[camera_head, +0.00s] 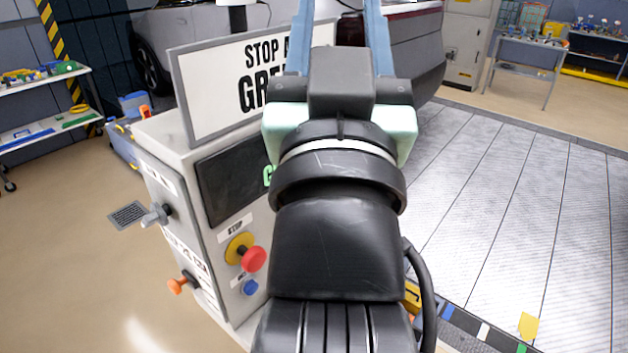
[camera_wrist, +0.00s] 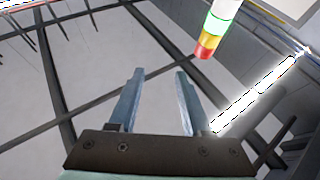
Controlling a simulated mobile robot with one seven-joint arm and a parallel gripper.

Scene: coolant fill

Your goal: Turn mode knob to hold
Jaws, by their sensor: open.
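A grey machine cabinet (camera_head: 178,140) stands left of centre in the head view. Its left side carries a grey knob (camera_head: 156,214) and, lower down, an orange knob (camera_head: 183,284). Small labels sit by both, too small to read, so I cannot tell which is the mode knob or how it is set. My gripper (camera_head: 338,22) is raised in front of the cabinet, right of both knobs and apart from them. Its blue fingers point upward, apart and empty. The wrist view shows the open fingers (camera_wrist: 160,76) against the ceiling, with no knob in view.
The cabinet front has a red button (camera_head: 254,259), a blue button (camera_head: 250,287) and a dark screen (camera_head: 225,180) partly hidden by my arm. A sign (camera_head: 222,84) tops it. A stack light (camera_wrist: 212,32) shows in the wrist view.

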